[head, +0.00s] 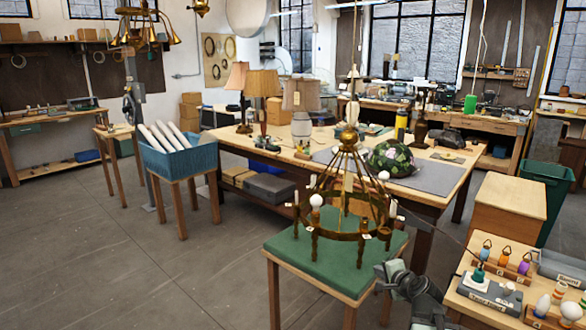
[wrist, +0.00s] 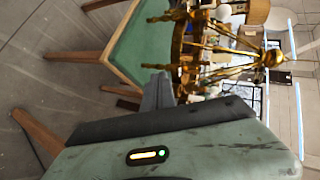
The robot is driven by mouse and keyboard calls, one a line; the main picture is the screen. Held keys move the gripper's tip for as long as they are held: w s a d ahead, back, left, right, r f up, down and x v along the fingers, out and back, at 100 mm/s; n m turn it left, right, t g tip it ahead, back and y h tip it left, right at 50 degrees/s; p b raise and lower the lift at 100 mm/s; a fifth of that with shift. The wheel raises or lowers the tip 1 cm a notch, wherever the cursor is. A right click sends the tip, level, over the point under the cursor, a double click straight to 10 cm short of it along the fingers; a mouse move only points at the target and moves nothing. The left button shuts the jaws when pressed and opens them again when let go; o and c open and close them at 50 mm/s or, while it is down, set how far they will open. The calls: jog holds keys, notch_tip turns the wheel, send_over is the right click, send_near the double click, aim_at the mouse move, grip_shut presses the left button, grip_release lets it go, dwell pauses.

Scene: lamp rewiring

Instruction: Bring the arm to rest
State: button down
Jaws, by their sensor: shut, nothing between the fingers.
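My gripper (head: 388,272) is at the lower right of the head view, at the right front corner of the green-topped stool (head: 290,250). In the wrist view my gripper (wrist: 158,92) points toward the stool and is shut, with nothing in it. A brass ring chandelier (head: 346,235) stands on the stool, with white bulbs and candle sleeves on its ring. In the wrist view the chandelier (wrist: 190,45) appears sideways, beyond my fingertips. A gap between my fingers and the chandelier is hard to judge.
A side bench (head: 490,303) at the right holds coloured sockets, bulbs and a grey tester. The long workbench (head: 450,190) behind carries lamps and a stained-glass shade (head: 389,159). A blue crate (head: 178,158) of white tubes sits on a stool. The left floor (head: 90,250) is clear.

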jog(key=s+a+f+n+g+p, duration=0.1)
jog(key=s+a+f+n+g, duration=0.2)
jog(key=a, duration=0.4)
jog(key=s+a+f+n+g+y+p, duration=0.1)
jog(key=s+a+f+n+g, duration=0.2)
jog(key=a, duration=0.4)
jog(key=s+a+f+n+g+p, duration=0.1)
jog(key=s+a+n+g, duration=0.15)
jog(key=a+n, duration=0.35)
jog(key=s+d+f+n+g+h, duration=0.2)
jog(key=s+d+f+g, duration=0.1)
jog(key=s, duration=0.6)
jog(key=shift+s+d+n+g+h+b, duration=0.3)
jog(key=shift+d+n+g+h, duration=0.15)
jog(key=shift+d, duration=0.2)
